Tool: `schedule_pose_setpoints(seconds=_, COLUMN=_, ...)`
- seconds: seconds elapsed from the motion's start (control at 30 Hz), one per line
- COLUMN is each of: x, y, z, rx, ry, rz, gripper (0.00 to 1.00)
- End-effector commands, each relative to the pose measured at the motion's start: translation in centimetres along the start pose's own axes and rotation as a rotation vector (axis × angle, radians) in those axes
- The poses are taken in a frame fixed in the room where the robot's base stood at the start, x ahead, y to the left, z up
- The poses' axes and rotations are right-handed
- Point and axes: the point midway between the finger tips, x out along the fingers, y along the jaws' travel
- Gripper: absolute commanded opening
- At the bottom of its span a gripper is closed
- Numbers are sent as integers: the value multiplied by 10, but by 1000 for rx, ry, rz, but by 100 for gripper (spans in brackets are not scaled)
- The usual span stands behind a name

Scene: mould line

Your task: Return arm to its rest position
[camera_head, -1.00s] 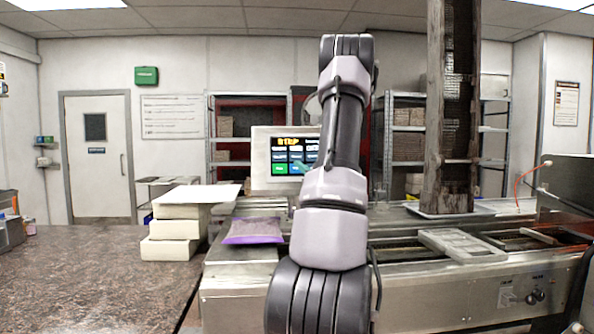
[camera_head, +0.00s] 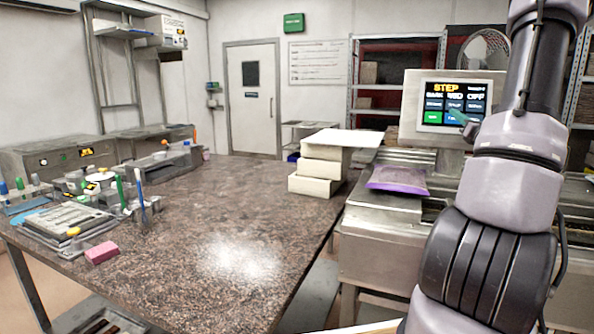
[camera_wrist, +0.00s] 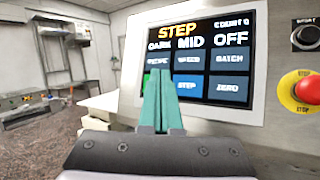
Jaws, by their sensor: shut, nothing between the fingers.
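My gripper (camera_wrist: 160,95) shows in the wrist view as two teal fingers pressed together, with nothing between them. They point toward the control panel (camera_wrist: 262,95), overlapping its screen near the green and STEP keys. I cannot tell whether the tips touch the screen. In the head view my arm rises at the right, and the teal fingertips (camera_head: 461,118) show just in front of the lower right of the panel (camera_head: 409,118). The rest of the gripper is mostly hidden behind my arm.
A red stop button (camera_wrist: 308,90) and a black knob (camera_wrist: 305,36) sit right of the screen. A purple bag (camera_head: 398,180) lies by stacked white boxes (camera_head: 316,178). The dark countertop (camera_head: 185,215) is largely clear in front, with tools at its left.

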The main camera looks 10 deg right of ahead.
Motion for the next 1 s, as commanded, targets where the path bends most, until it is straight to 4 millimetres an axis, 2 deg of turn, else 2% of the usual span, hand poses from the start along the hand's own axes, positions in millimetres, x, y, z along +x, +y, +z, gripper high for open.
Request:
schedule_pose_setpoints(seconds=0.07, x=7, y=25, z=3, rx=-21, ry=22, rz=61, gripper=0)
schedule_pose_setpoints(seconds=0.17, x=15, y=81, z=5, rx=-76, ry=80, rz=206, gripper=0)
schedule_pose_setpoints(seconds=0.27, x=14, y=156, z=6, rx=-167, ry=158, rz=407, gripper=0)
schedule_pose_setpoints(seconds=0.3, x=9, y=187, z=6, rx=-213, ry=190, rz=494, gripper=0)
schedule_pose_setpoints(seconds=0.33, x=4, y=210, z=6, rx=-250, ry=213, rz=559, gripper=0)
schedule_pose_setpoints(seconds=0.4, x=-14, y=262, z=5, rx=-350, ry=266, rz=716, gripper=0)
schedule_pose_setpoints(seconds=0.47, x=-35, y=303, z=4, rx=-453, ry=307, rz=854, gripper=0)
schedule_pose_setpoints(seconds=0.5, x=-53, y=328, z=2, rx=-531, ry=334, rz=950, gripper=0)
schedule_pose_setpoints(seconds=0.57, x=-83, y=361, z=1, rx=-665, ry=367, rz=1093, gripper=0)
schedule_pose_setpoints(seconds=0.6, x=-105, y=378, z=0, rx=-759, ry=385, rz=1184, gripper=0)
schedule_pose_setpoints(seconds=0.7, x=-156, y=404, z=-1, rx=-1017, ry=407, rz=1384, gripper=0)
schedule_pose_setpoints(seconds=0.77, x=-183, y=409, z=1, rx=-1186, ry=405, rz=1486, gripper=0)
schedule_pose_setpoints(seconds=0.8, x=-200, y=410, z=2, rx=-1303, ry=398, rz=1545, gripper=0)
schedule_pose_setpoints(seconds=0.9, x=-232, y=404, z=9, rx=-1601, ry=359, rz=1658, gripper=0)
schedule_pose_setpoints(seconds=1.0, x=-250, y=393, z=20, rx=-1873, ry=302, rz=1714, gripper=0)
